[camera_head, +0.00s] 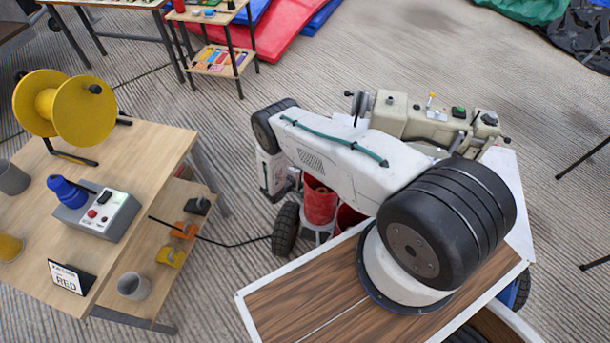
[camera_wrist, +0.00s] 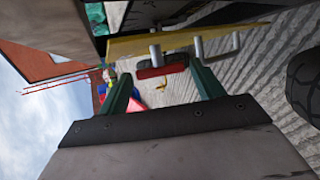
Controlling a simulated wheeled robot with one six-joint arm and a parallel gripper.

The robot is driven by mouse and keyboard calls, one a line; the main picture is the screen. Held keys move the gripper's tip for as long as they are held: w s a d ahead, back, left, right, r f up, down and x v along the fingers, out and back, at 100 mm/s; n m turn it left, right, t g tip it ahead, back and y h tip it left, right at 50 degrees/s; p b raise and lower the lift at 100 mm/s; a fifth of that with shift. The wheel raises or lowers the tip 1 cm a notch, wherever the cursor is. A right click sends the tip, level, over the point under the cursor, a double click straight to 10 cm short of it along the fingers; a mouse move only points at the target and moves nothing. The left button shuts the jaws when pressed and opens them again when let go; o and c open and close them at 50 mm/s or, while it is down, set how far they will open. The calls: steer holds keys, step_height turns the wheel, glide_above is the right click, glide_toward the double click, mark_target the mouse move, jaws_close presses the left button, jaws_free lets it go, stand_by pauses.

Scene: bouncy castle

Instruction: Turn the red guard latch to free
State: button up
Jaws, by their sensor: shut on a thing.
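The red guard latch (camera_wrist: 160,71) shows in the wrist view as a dark red bar with a dark green part above it, by a metal pin and a yellow plate (camera_wrist: 188,40). My gripper (camera_wrist: 163,75) has its two green fingers on either side of the red bar and is shut on it. The exact contact at the fingertips is hard to make out. In the head view my gripper and the latch are hidden behind or below my own arm.
A metal handle (camera_wrist: 220,49) stands beside the latch. In the head view, a wooden table (camera_head: 150,160) at left holds a yellow reel (camera_head: 85,108), a grey control box (camera_head: 97,213) and a sign reading RED (camera_head: 70,277).

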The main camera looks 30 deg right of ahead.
stand_by(0.5)
steer(key=o, duration=1)
steer(key=v, duration=0.7)
steer(key=shift+s+a, duration=0.2)
steer(key=shift+a, duration=0.05)
